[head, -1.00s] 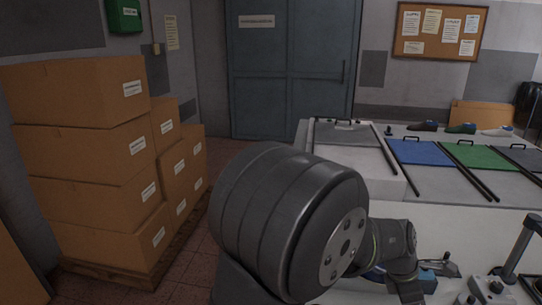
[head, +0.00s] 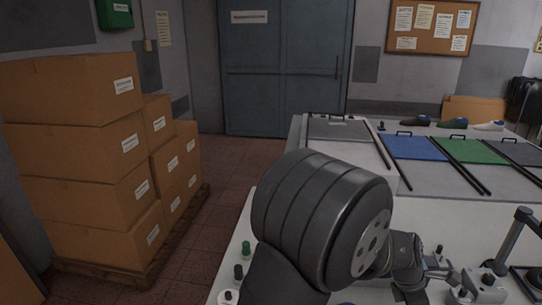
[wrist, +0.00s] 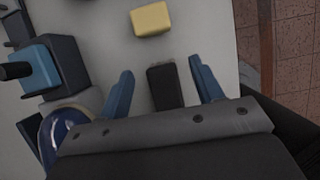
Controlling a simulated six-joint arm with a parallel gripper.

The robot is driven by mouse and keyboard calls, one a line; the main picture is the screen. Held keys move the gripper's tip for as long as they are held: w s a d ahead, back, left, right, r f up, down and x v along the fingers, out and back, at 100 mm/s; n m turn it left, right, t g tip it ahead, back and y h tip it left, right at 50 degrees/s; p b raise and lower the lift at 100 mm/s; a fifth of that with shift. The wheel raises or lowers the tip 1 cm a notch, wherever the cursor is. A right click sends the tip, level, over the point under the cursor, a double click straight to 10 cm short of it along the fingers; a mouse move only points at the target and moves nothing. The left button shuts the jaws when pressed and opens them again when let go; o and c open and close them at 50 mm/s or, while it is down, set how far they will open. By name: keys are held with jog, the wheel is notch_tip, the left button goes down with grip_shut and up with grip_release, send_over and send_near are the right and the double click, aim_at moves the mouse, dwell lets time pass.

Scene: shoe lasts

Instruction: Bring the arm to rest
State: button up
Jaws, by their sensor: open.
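My gripper (wrist: 163,88) shows in the wrist view with its two blue fingers spread apart. Nothing is held between the fingers. A black block-like object (wrist: 164,86) appears between and beyond them; I cannot tell its height relative to the fingertips. In the head view my arm's large dark joint fills the lower middle, and the gripper's fingers cannot be made out there.
A yellow block (wrist: 151,19) lies on the pale table (wrist: 100,40). A blue-and-black device (wrist: 40,70) and a glossy dark-blue rounded object (wrist: 62,128) are at left. Stacked cartons (head: 80,150) stand left in the head view. Blue (head: 414,147) and green (head: 477,151) panels lie on the bench.

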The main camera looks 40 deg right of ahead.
jog(key=s+a+r, duration=0.6)
jog(key=s+r, duration=0.1)
jog(key=s, duration=0.3)
jog(key=w+d+r+n+t+y, duration=0.1)
jog(key=w+d+t, duration=0.1)
jog(key=w+d, duration=0.6)
jog(key=w+d+r+n+t+y, duration=0.1)
jog(key=w+d+t, duration=0.1)
jog(key=w+d, duration=0.7)
jog(key=shift+w+d+r+n, duration=0.15)
jog(key=shift+w+r+n, duration=0.2)
jog(key=shift+w, duration=1)
